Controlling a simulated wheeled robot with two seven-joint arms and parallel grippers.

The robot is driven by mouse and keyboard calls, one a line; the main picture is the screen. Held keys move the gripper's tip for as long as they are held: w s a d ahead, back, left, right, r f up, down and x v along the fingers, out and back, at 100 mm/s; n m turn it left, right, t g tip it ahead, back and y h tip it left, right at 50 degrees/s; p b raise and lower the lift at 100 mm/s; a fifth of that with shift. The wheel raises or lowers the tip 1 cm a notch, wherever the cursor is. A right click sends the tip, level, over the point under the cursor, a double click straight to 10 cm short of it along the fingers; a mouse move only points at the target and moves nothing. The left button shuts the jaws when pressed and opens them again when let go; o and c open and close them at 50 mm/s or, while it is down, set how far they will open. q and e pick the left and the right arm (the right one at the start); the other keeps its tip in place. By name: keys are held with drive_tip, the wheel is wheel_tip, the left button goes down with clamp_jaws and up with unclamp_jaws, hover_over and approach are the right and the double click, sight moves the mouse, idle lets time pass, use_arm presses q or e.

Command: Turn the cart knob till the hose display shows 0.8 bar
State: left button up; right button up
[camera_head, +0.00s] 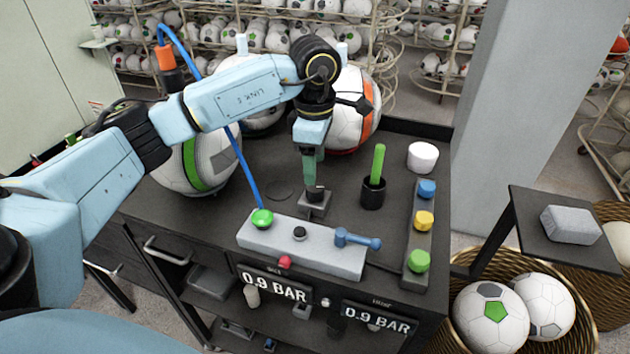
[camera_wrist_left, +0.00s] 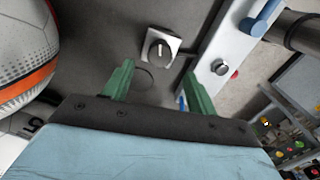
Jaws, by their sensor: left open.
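The cart knob (camera_head: 315,194) is a dark round knob on a grey square plate on the cart top; it also shows in the left wrist view (camera_wrist_left: 158,48) with a pale pointer mark. My left gripper (camera_head: 310,180) has green fingers and points down just above the knob. In the left wrist view the open fingers (camera_wrist_left: 159,70) are spread with nothing between them, and the knob lies just beyond their tips. Contact cannot be told. The hose display (camera_head: 377,318), right on the cart front, reads 0.9 BAR. The left display (camera_head: 275,286) also reads 0.9 BAR. My right gripper is out of view.
A grey block (camera_head: 300,247) with a green ball, black button and blue lever stands in front of the knob. A green stick in a black cup (camera_head: 373,192) and a strip of coloured buttons (camera_head: 420,230) are to the right. Balls (camera_head: 195,160) stand behind.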

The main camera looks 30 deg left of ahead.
sight(315, 187)
use_arm(q)
wheel_tip(315, 187, down, 6)
drive_tip(key=shift+f, duration=0.1)
drive_tip(key=shift+c, duration=0.3)
drive_tip(key=c, duration=0.9)
